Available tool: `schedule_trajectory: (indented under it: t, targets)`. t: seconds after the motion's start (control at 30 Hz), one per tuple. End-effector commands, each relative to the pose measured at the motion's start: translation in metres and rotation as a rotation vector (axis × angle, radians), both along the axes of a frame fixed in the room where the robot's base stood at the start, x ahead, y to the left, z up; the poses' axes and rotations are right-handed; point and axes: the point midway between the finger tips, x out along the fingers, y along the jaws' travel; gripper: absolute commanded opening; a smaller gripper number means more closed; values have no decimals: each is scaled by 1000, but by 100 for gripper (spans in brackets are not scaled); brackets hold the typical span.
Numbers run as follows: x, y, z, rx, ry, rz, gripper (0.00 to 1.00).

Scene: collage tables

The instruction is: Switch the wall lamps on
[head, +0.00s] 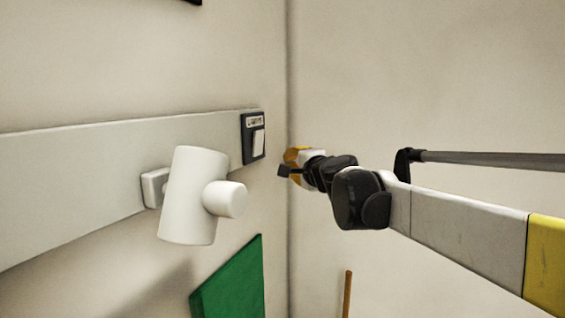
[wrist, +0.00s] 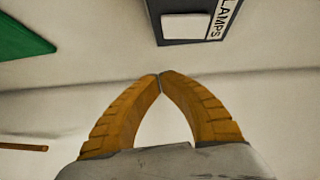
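A dark switch plate (head: 246,150) with a white rocker (head: 258,142) and a label is on the grey wall strip, near the corner. In the wrist view the plate (wrist: 190,41) is at the top, reads "LAMPS", and is partly cut off. My gripper (head: 283,170) is just right of the plate in the head view. In the wrist view the yellow fingers (wrist: 159,75) meet at their tips and hold nothing. The tips appear below the plate, with a gap between. A white wall lamp (head: 186,200) is left of the switch and shows no glow.
A grey strip (head: 80,180) runs along the left wall to near the corner. A green panel (head: 235,285) is below the switch, and it also shows in the wrist view (wrist: 18,42). A thin brown stick (head: 347,295) is at the bottom.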

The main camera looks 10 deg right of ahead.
Motion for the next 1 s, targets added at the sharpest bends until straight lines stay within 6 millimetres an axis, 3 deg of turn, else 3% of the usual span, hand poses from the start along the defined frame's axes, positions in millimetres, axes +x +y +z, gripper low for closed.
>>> schedule_trajectory:
  t: [0.1,0.3,0.8,0.9,0.97,1.0]
  targets:
    - [-27,-3,-5,1,0,2,0]
    - [-57,-8,-7,1,0,2,0]
    - [-68,-8,-8,-1,0,4,0]
    - [-74,-3,-25,-33,8,21,0]
    - [-84,4,-47,-79,17,45,0]
    - [-92,11,-68,-121,28,68,0]
